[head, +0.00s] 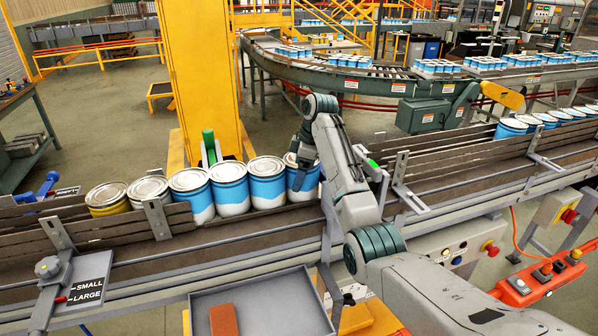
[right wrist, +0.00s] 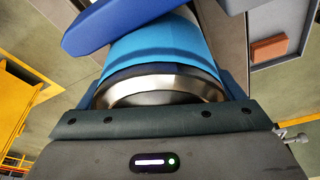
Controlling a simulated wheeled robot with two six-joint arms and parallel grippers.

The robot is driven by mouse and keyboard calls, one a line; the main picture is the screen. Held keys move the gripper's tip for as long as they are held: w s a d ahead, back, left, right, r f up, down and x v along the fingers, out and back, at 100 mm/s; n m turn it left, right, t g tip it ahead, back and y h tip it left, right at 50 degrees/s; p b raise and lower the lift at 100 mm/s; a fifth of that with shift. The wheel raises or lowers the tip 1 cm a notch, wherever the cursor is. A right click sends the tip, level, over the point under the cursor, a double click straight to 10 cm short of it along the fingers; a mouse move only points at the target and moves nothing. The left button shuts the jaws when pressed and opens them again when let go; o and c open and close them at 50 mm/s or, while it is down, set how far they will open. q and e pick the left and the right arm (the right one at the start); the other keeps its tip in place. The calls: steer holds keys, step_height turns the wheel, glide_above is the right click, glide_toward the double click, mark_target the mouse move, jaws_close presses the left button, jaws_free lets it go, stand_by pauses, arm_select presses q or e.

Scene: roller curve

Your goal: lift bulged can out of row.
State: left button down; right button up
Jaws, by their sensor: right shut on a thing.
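A row of blue-and-white cans with metal lids stands on the conveyor, with a yellow can (head: 108,198) at its left end. My right gripper (head: 304,168) reaches over the rail and is shut on the can at the right end of the row (head: 302,184). In the right wrist view this can (right wrist: 165,55) fills the space between the fingers, its shiny metal lid rim close to the palm. The gripper hides part of its lid in the head view, and I cannot tell whether the lid bulges. The can still looks level with its neighbour (head: 267,184). My left gripper is not in view.
Wooden side rails (head: 470,165) run along the conveyor. A grey tray (head: 270,318) with a red-brown block (head: 223,320) sits in front. A yellow post (head: 203,80) rises behind the row. More cans (head: 511,129) stand far right; the belt between is clear.

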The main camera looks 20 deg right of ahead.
steer(key=shift+r, duration=0.3)
steer(key=shift+r, duration=1.3)
